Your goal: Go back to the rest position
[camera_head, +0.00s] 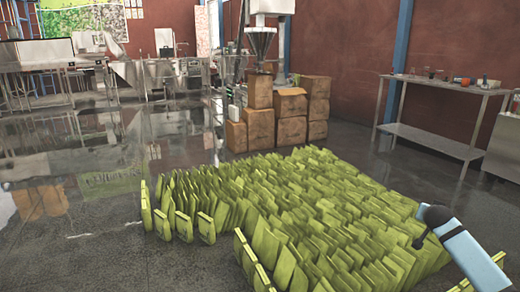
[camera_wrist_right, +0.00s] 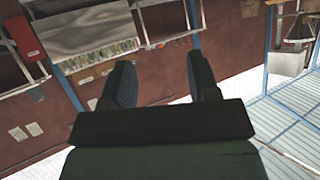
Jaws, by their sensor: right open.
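My right gripper (camera_wrist_right: 162,78) shows in the right wrist view with its two dark fingers spread apart. The gap between the fingers is empty, with red wall seen behind it. In the head view, a light blue and black part of my own arm comes in at the lower right. My left gripper is in neither view.
Many green pouches (camera_head: 300,205) stand on the floor in front of me. Cardboard boxes (camera_head: 259,128) are stacked under a metal funnel (camera_head: 260,42). A metal table (camera_head: 425,138) stands at the right, other benches at the back left. Dark floor (camera_head: 90,255) is clear at the left.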

